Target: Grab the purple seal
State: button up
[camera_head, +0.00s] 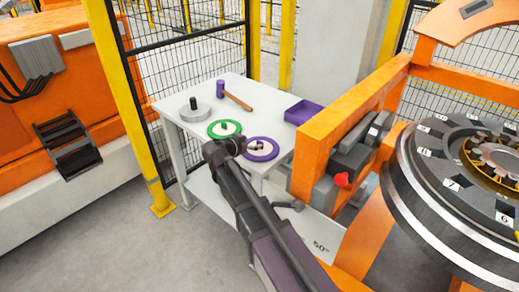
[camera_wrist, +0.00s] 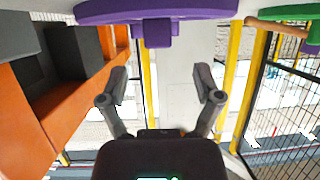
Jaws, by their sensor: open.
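The purple seal (camera_head: 268,155) is a flat ring near the front edge of the white table (camera_head: 183,120). In the wrist view, which looks upside down, the purple seal (camera_wrist: 155,10) crosses the top edge and is partly cut off. My gripper (camera_head: 252,147) is at the near left side of the seal, and the arm hides some of the table edge. In the wrist view my gripper (camera_wrist: 162,84) has its two fingers spread apart with nothing between them. The seal is outside the fingers; I cannot tell the exact gap.
A green ring (camera_head: 231,128), a hammer (camera_head: 234,98), a grey disc with a black knob (camera_head: 195,113) and a purple tray (camera_head: 303,112) share the table. An orange gantry frame (camera_head: 345,125) stands close on the right. Mesh fence (camera_head: 180,50) stands behind.

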aim_at(260, 141)
jog(key=shift+w, duration=0.1)
jog(key=shift+b+x, duration=1.05)
jog(key=shift+x, duration=1.45)
jog(key=shift+d, duration=0.1)
grip_shut()
